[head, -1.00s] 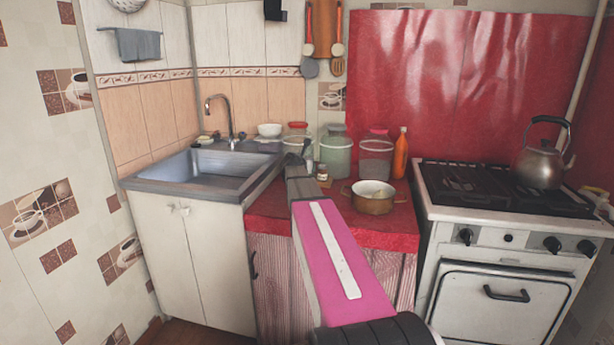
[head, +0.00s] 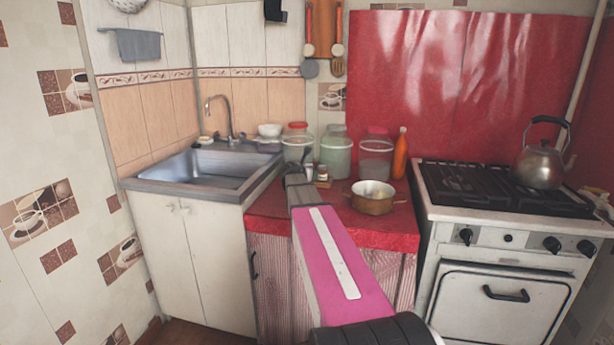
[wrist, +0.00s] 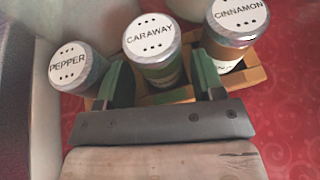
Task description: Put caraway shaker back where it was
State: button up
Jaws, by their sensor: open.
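The caraway shaker (wrist: 152,42), with a white lid lettered CARAWAY, stands between the two fingers of my gripper (wrist: 160,75) in the wrist view. The fingers are open, one on each side of it, with a gap showing at least on the right. A wooden rack (wrist: 168,97) lies beneath; the caraway shaker appears to be in its middle part, though its base is hidden. The pepper shaker (wrist: 72,70) is to the left and the cinnamon shaker (wrist: 237,22) to the right. In the head view my gripper (head: 298,176) is over the red counter, its fingers unclear.
A brass pot (head: 373,203) stands right of my arm on the red counter (head: 395,235). Large jars (head: 336,158) and an orange bottle (head: 400,155) stand behind. The sink (head: 205,170) is left, the stove (head: 490,190) right. Bare red cloth lies right of the rack.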

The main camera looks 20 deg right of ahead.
jog(key=shift+s+f, duration=0.2)
jog(key=shift+f, duration=0.15)
jog(key=v, duration=1)
jog(key=shift+s+a+r, duration=0.15)
jog(key=shift+a+r, duration=0.05)
